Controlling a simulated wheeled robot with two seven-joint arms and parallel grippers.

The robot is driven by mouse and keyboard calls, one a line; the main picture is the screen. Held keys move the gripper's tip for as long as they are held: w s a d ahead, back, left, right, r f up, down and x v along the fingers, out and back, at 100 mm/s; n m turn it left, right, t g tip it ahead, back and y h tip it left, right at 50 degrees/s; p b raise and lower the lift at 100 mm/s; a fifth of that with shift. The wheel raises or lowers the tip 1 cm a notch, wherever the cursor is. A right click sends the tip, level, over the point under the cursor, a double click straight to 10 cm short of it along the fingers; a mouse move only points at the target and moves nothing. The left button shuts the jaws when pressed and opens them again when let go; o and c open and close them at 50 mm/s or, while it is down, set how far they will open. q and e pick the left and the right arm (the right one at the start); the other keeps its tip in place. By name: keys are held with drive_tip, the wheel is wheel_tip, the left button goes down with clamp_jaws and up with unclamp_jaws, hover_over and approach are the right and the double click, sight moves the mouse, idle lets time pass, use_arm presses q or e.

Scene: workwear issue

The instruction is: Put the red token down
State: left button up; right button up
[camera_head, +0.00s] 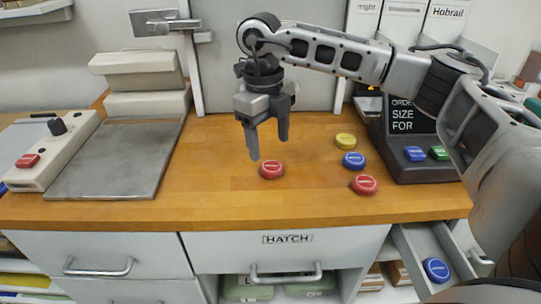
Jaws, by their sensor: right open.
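A red token (271,169) lies flat on the wooden counter (215,190), near the middle. My right gripper (267,148) points down just above and behind it, jaws open, and it looks apart from the token. A second red token (364,184) lies to the right, nearer the front edge. I cannot tell from this view which red token the task means. A blue token (353,159) and a yellow token (345,141) lie behind the second red one. My left gripper does not show.
A dark box with blue (415,154) and green buttons and a sign (413,117) stands at right. A grey plate machine (120,160) and a control box with a red button (28,160) stand at left. An open drawer (420,245) at lower right holds a blue token (435,268).

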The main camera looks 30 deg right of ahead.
sight(267, 164)
wheel_tip(267, 164, up, 7)
drive_tip(key=shift+w+a, duration=0.15)
drive_tip(key=shift+w, duration=0.1)
idle(0.4)
